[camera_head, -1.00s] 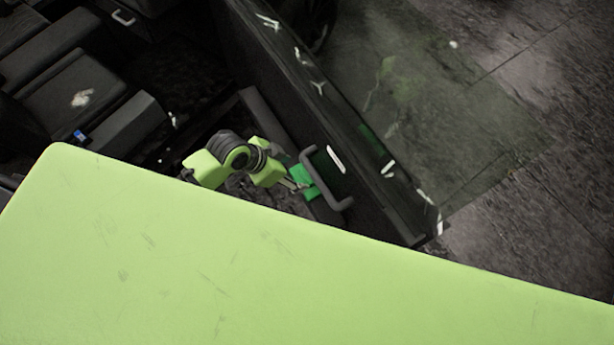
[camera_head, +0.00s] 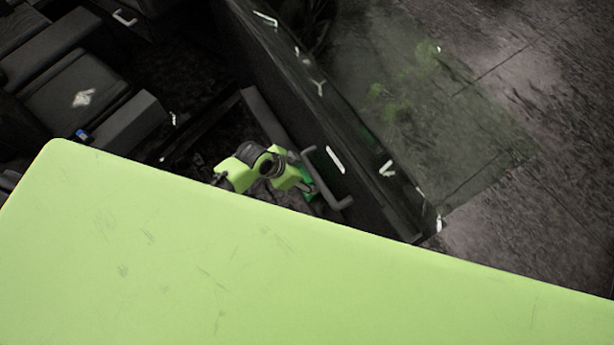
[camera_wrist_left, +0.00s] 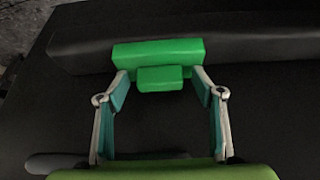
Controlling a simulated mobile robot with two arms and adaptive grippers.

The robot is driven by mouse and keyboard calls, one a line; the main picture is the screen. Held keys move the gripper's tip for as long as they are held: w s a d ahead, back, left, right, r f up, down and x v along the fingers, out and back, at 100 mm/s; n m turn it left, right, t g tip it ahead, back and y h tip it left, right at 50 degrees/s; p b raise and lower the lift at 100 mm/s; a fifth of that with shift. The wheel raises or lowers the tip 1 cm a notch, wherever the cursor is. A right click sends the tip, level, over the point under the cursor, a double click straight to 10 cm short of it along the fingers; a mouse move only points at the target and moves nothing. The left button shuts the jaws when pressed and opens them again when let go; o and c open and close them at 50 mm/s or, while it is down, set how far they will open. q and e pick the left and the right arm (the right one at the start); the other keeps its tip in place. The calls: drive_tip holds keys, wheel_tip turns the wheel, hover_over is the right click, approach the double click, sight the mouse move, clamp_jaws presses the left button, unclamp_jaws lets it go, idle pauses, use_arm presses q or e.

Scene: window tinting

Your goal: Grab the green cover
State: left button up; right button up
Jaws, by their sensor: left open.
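The green cover (camera_wrist_left: 158,52) is a bright green block with a wide bar and a smaller block in front, seen at the top middle of the left wrist view. In the head view only a bit of the cover (camera_head: 308,194) shows beside the door handle, mostly hidden by my left arm. My left gripper (camera_wrist_left: 161,88) is open, with one finger on each side of the smaller block and the tips close to the wide bar. I cannot tell whether they touch it. My right gripper is not in view.
A dark car door (camera_head: 365,180) with a grey handle (camera_head: 338,198) stands right beside my left gripper. Dark seats (camera_head: 75,90) lie to the left. A dark stone floor (camera_head: 520,110) is beyond the door.

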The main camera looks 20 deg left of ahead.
use_arm(q)
drive_tip(key=c, duration=1.2)
